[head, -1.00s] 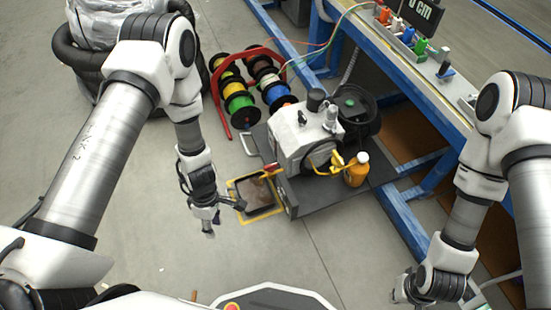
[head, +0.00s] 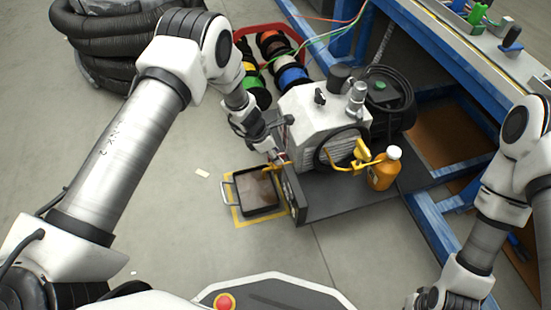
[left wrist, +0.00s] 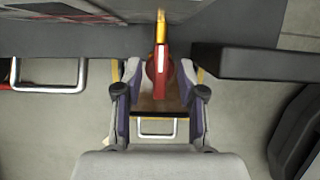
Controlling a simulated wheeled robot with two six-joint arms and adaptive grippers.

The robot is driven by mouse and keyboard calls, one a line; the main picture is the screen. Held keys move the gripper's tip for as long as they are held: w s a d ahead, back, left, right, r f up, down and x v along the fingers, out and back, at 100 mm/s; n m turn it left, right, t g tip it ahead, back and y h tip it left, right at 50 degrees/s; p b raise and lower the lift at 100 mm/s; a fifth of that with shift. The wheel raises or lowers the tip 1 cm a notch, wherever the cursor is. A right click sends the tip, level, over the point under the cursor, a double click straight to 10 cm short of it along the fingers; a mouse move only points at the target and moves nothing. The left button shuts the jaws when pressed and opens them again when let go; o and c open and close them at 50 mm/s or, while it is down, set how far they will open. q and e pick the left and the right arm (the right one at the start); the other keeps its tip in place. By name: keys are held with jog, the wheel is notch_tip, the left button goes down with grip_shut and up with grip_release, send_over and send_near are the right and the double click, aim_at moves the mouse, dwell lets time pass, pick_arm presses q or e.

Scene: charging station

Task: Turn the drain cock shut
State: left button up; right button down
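The drain cock's red handle (left wrist: 161,68) is in the left wrist view, at the end of a yellow stub (left wrist: 161,26). My left gripper (left wrist: 159,78) is open, with one finger on each side of the handle. Gaps show between handle and fingers. In the head view my left gripper (head: 272,153) is at the pump's lower left corner and hides most of the cock. The pump (head: 310,112) stands on a dark base. A tray (head: 257,192) with brown liquid lies on the floor below the cock. My right gripper (head: 426,299) is at the bottom edge, its fingers unclear.
The dark base plate (head: 335,190) juts out beside the tray. Cable reels (head: 291,76) stand behind the pump, near a blue bench frame (head: 437,228). The floor at front is clear.

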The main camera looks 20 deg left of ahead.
pick_arm(q)
jog(key=shift+d+f, duration=0.1)
jog(key=shift+f, duration=0.1)
grip_shut()
